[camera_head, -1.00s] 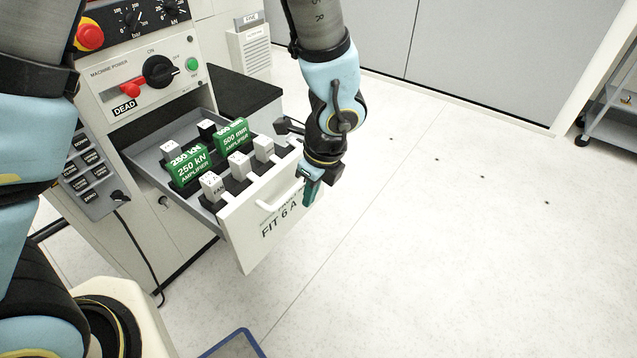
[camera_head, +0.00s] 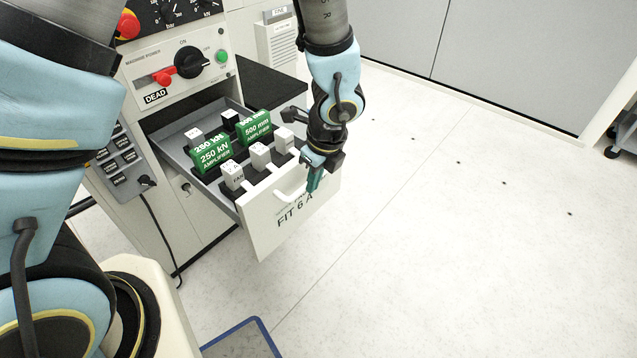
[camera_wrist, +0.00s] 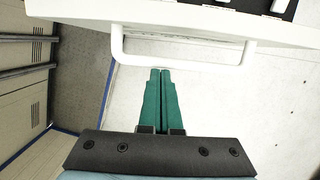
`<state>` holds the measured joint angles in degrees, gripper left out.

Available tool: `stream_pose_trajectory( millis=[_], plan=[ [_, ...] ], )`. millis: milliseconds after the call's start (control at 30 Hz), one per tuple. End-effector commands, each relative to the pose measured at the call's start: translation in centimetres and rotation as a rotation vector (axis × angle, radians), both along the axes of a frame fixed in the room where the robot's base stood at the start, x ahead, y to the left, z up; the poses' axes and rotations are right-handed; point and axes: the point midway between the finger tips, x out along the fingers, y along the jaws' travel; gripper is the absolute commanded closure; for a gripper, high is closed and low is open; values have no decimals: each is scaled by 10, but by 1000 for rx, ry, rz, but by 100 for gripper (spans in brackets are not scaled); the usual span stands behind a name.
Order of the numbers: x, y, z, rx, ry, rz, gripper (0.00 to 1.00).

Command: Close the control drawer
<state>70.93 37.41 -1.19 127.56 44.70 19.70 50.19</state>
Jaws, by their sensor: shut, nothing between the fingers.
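The control drawer (camera_head: 262,233) stands pulled out of the grey cabinet, with its white front marked "FIT 6 A" and a white bar handle (camera_head: 291,187). Inside it are green amplifier modules (camera_head: 213,154) and several white plugs (camera_head: 259,155). My gripper (camera_head: 314,187) is at the drawer front, near the right end of the handle, pointing down. In the wrist view its two green fingers (camera_wrist: 160,75) are shut together with nothing between them. Their tips reach close to the handle (camera_wrist: 185,62) near its middle; I cannot tell whether they touch it.
Above the drawer is a panel with a black rotary switch (camera_head: 190,63), a red lever (camera_head: 163,77) and a green button (camera_head: 222,56). A labelled key panel (camera_head: 117,160) with a cable hangs left of the drawer. The floor to the right is clear.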

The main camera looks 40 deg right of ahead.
Motion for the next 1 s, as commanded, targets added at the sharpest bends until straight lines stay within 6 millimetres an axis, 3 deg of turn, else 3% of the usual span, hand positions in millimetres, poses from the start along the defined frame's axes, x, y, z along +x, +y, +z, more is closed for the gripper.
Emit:
stream_pose_trajectory(
  millis=[1000],
  plan=[
    [189, 41, 4, 3, -2, 9, 100]
  ],
)
